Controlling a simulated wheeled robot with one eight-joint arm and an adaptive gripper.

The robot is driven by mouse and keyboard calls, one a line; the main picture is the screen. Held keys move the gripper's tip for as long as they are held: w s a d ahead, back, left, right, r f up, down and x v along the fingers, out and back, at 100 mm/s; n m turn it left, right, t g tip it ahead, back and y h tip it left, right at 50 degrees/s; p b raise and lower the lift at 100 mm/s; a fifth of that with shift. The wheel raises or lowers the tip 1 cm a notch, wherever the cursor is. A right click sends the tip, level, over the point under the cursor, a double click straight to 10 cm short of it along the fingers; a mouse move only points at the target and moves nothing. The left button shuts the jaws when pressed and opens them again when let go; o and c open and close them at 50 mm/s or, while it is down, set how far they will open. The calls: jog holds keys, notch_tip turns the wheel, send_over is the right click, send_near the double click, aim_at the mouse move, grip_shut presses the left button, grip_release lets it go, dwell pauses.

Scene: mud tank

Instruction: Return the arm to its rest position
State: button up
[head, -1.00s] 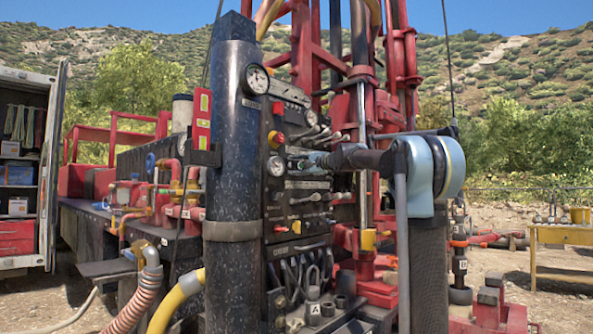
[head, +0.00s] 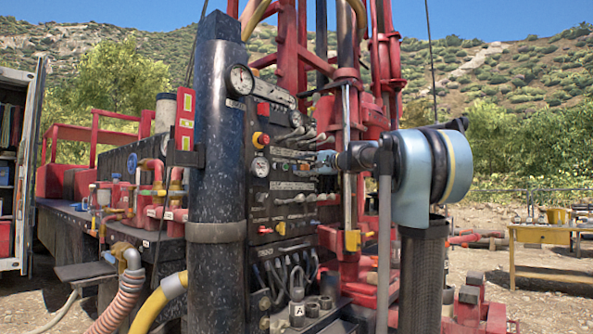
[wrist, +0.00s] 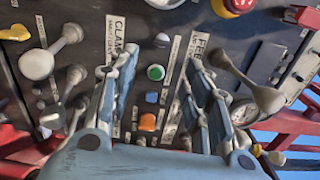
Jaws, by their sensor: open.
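My gripper (head: 325,161) is light blue and stands in front of the black control panel (head: 285,180) of the red drill rig, in the head view. In the wrist view my gripper (wrist: 160,75) shows its two fingers spread apart, with nothing held between them. Behind the fingers are a green button (wrist: 156,72), an orange button (wrist: 147,122) and the panel's lettered labels. My arm (head: 425,170) reaches in from the right, bent at a large light-blue joint. Whether a fingertip touches any lever cannot be told.
Levers with round knobs flank the fingers: a white-knobbed one (wrist: 40,62) at left and a grey one (wrist: 265,98) at right. A thick dark column (head: 217,150) stands left of the panel. A yellow bench (head: 550,240) is at far right. Open dirt lies between.

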jog(key=shift+d, duration=0.1)
dwell(0.4)
jog(key=s+d+f+n+g+h, duration=0.1)
jog(key=s+f+n+g+h, duration=0.2)
jog(key=s+f, duration=1.1)
jog(key=s+d+f+n+g+h, duration=0.25)
jog(key=s+f, duration=0.75)
jog(key=f, duration=0.8)
jog(key=s+d+f+n+g+h, duration=0.1)
jog(key=s+d+f+h, duration=0.3)
jog(key=s+d+f, duration=0.3)
jog(key=s+d+f+n+g+h, duration=0.2)
jog(key=s+d+f+h, duration=0.2)
jog(key=s+f, duration=1.1)
jog(key=d+f, duration=0.3)
jog(key=f, duration=0.5)
jog(key=shift+d+h, duration=0.3)
jog(key=shift+h, duration=0.05)
jog(key=shift+w+f, duration=0.15)
jog(key=shift+w, duration=0.3)
